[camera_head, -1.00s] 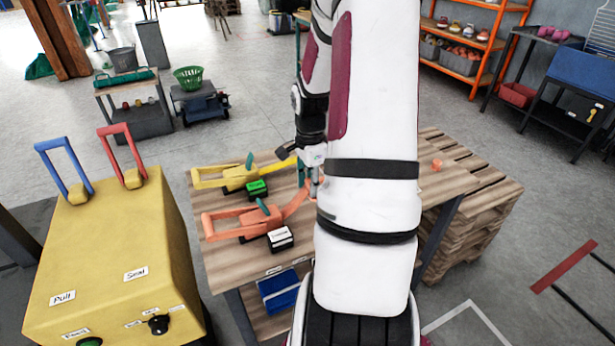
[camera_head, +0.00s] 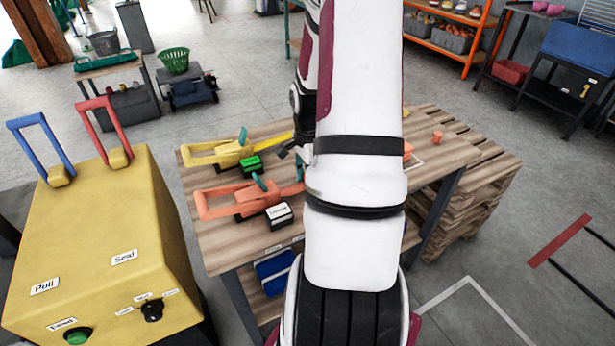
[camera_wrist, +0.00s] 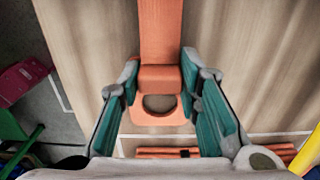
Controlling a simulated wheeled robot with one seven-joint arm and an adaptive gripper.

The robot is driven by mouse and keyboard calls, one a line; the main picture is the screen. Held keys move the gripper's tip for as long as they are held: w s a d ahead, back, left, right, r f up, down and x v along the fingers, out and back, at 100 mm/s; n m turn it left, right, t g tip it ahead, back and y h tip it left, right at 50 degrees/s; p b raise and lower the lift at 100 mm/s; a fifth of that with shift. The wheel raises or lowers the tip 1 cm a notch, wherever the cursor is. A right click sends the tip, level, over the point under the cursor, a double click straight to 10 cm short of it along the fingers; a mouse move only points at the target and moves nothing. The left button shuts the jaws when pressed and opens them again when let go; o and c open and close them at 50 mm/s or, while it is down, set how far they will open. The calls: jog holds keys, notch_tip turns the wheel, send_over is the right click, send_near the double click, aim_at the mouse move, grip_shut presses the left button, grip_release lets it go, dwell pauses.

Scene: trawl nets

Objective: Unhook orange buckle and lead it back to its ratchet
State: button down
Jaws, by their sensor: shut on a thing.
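An orange buckle (camera_wrist: 160,100) with a round hole sits between the teal finger pads of my gripper (camera_wrist: 161,85) in the wrist view. The pads press on its sides. A flat orange strap (camera_wrist: 160,30) runs from it to the picture's top edge. In the head view, the orange ratchet (camera_head: 240,200) lies on the wooden table, left of my arm. Its strap passes behind my arm, and an orange piece (camera_head: 407,150) shows on the arm's right side.
A yellow ratchet (camera_head: 220,153) with a green block (camera_head: 250,165) lies behind the orange one. A black-and-white block (camera_head: 279,215) is beside the orange ratchet. The yellow control box (camera_head: 110,235) stands left of the table (camera_head: 225,250). A small orange piece (camera_head: 437,137) is at the right.

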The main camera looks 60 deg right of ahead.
jog(key=c, duration=1.1)
grip_release()
jog(key=shift+r, duration=0.1)
notch_tip(320, 180, up, 12)
jog(key=shift+f, duration=0.1)
